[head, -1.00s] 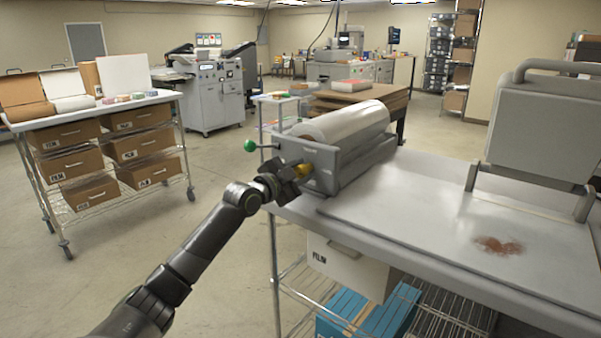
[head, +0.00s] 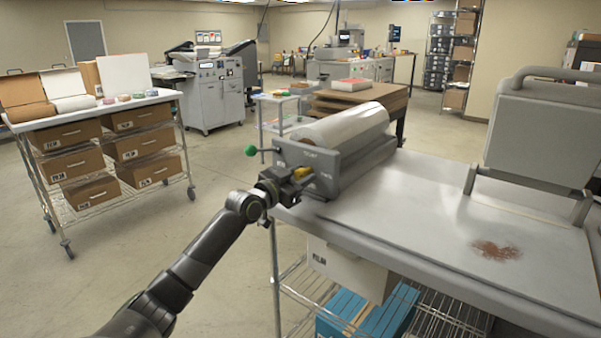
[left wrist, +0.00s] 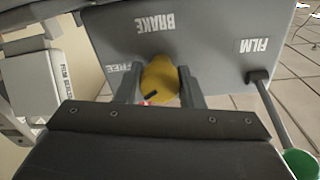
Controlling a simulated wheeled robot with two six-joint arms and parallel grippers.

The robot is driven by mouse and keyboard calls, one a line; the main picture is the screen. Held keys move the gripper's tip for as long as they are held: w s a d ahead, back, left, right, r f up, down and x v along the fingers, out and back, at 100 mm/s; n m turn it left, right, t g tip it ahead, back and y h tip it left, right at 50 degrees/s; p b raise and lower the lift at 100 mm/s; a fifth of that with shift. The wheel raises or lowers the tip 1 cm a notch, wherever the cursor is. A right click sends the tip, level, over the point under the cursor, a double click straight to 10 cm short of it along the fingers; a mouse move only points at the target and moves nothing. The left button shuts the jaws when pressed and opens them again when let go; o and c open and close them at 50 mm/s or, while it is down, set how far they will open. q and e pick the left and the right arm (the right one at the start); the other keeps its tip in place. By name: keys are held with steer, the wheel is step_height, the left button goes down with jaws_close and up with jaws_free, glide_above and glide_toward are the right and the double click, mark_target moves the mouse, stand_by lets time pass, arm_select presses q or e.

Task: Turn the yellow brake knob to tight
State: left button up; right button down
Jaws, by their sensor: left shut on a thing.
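The yellow brake knob (head: 303,171) is on the end face of the grey film roll holder (head: 345,160). In the left wrist view the knob (left wrist: 159,80) sits between the two fingers of my left gripper (left wrist: 160,88), under the printed word BRAKE, which is upside down. A dark mark and a bit of red show at the knob's near edge. A FREE label (left wrist: 123,67) is beside the left finger; the TIGHT label is not readable there. In the head view my left gripper (head: 299,181) is shut on the knob. My right gripper is not in view.
A lever with a green ball (head: 250,150) sticks out left of the holder; it also shows in the left wrist view (left wrist: 301,163). A large clear roll (head: 345,127) lies on the holder. The grey table (head: 400,210) extends right, with a rust-coloured stain. Open floor lies left.

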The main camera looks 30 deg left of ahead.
arm_select(q)
steer(key=n+p, duration=0.2)
steer(key=n, duration=0.1)
steer(key=n+p, duration=0.2)
steer(key=n, duration=0.1)
steer(key=shift+r+n, duration=0.2)
steer(key=shift+n, duration=0.2)
steer(key=n+p, duration=0.3)
steer(key=n, duration=0.2)
steer(key=shift+f+y, duration=0.15)
steer(key=shift+y, duration=0.15)
steer(key=shift+n, duration=0.4)
steer(key=o, duration=1)
